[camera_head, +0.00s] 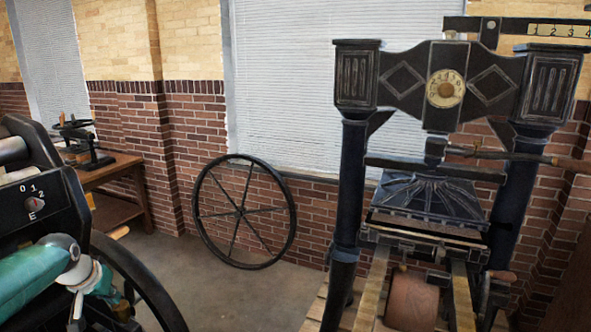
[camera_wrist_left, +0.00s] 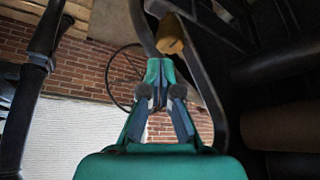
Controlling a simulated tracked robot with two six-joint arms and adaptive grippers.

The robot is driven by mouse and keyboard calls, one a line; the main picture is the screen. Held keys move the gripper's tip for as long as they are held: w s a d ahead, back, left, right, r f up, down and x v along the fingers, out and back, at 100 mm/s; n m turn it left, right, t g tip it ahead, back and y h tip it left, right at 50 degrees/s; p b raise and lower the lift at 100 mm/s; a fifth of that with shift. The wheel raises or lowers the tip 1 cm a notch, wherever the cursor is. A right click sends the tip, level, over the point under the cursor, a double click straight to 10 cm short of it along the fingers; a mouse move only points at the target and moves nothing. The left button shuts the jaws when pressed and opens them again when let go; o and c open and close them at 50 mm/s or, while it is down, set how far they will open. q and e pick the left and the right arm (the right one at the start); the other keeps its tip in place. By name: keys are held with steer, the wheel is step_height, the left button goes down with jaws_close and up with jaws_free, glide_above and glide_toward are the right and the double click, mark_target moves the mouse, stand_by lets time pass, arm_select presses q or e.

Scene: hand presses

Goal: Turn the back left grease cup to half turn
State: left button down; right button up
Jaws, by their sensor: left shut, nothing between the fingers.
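My left gripper (camera_head: 108,282) is at the lower left of the head view, beside the black press, partly hidden by my wrist. In the left wrist view its teal fingers (camera_wrist_left: 158,64) are shut together and hold nothing. A brass-coloured knob-like piece (camera_wrist_left: 170,35) shows just past the fingertips there, looking apart or barely touching; I cannot tell which. It may be the grease cup. A small brass piece (camera_head: 122,311) shows below the gripper in the head view. No grease cup can be named with certainty. My right gripper is not in view.
A dark curved rim (camera_head: 150,285) stands right of my gripper. A large spoked wheel (camera_head: 242,211) leans at the wall. A second press (camera_head: 430,200) stands right. Floor between is clear.

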mark_target(118, 313)
arm_select(q)
step_height(118, 313, down, 6)
steer(key=b, duration=0.4)
steer(key=shift+w+r, duration=0.1)
steer(key=shift+w, duration=0.05)
stand_by(0.5)
steer(key=shift+a, duration=0.4)
steer(key=shift+s+a+p, duration=0.2)
steer(key=shift+a+p, duration=0.1)
steer(key=shift+a, duration=0.4)
steer(key=shift+a+p, duration=0.35)
steer(key=shift+p, duration=0.05)
stand_by(0.4)
